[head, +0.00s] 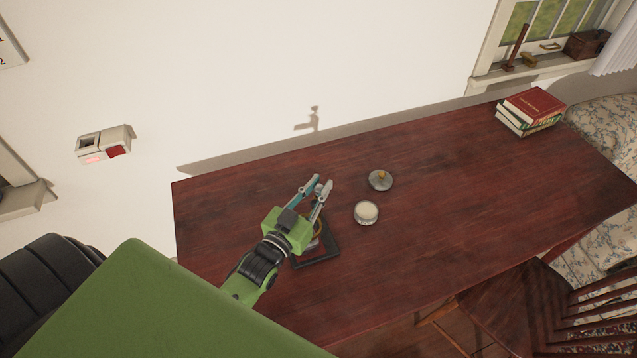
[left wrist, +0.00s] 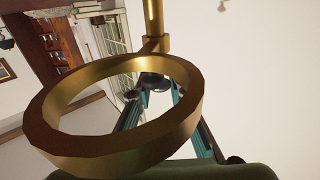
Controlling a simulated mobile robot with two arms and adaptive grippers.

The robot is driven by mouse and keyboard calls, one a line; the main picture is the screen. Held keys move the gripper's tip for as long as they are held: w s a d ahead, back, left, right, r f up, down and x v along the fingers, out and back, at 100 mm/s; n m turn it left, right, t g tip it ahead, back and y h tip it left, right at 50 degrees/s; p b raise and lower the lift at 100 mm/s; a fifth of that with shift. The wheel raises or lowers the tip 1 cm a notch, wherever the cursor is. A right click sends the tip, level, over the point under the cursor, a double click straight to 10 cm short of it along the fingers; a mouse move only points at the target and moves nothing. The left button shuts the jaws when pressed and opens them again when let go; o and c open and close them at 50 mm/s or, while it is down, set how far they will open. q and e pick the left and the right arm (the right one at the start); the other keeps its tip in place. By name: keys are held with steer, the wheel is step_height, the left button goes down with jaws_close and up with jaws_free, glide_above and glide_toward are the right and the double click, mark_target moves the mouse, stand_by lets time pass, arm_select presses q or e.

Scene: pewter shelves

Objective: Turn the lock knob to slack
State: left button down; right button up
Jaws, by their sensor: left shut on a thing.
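My left gripper (head: 319,184) is over the left part of the dark wooden table, beside a stand with a dark square base (head: 328,252). It also shows in the left wrist view (left wrist: 154,90), behind a large brass ring (left wrist: 120,149). A brass rod (left wrist: 153,18) rises from a brass collar at the far side of this ring. The fingertips close on a small dark rounded part, which looks like the lock knob (left wrist: 154,80), just below the collar. The ring and fingers partly hide it, and I cannot read its setting. My right gripper is not in view.
A grey lidlike disc (head: 381,180) with a small knob and a round pale-topped container (head: 366,212) lie right of the gripper. Books (head: 531,110) are stacked at the far right corner. The middle and right of the table (head: 460,200) are clear.

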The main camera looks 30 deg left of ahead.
arm_select(q)
steer(key=shift+n+y, duration=0.5)
steer(key=shift+y, duration=0.3)
steer(key=c, duration=1.9)
jaws_free()
steer(key=s, duration=0.8)
steer(key=s+d, duration=0.1)
steer(key=s, duration=0.3)
